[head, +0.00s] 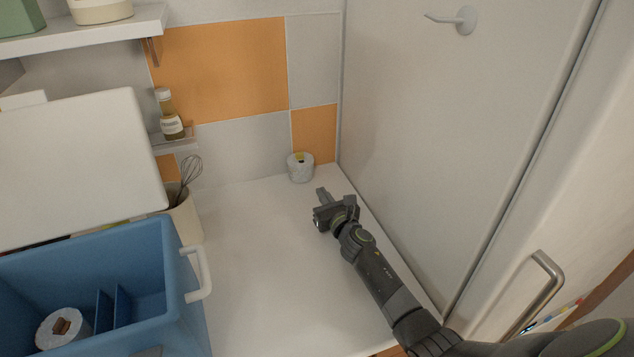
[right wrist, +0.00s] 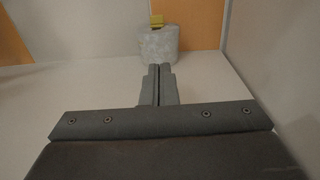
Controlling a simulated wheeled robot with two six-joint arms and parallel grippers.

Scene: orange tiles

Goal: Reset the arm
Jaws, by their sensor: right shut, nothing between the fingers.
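My right gripper (head: 322,194) reaches in from the lower right over the white counter, shut and empty. In the right wrist view its two fingers (right wrist: 158,70) are pressed together and point toward a small grey pot (right wrist: 158,44) with a yellow piece on top. In the head view that pot (head: 300,167) stands upright at the back corner, a little beyond the fingertips and apart from them. My left gripper does not show.
A blue bin (head: 140,262) with a white handle, holding a paper roll (head: 62,328), stands at the left. A raised white lid (head: 75,165) is behind it. A whisk holder (head: 184,215) and a bottle (head: 170,118) are nearby. A white wall bounds the right; mid-counter is clear.

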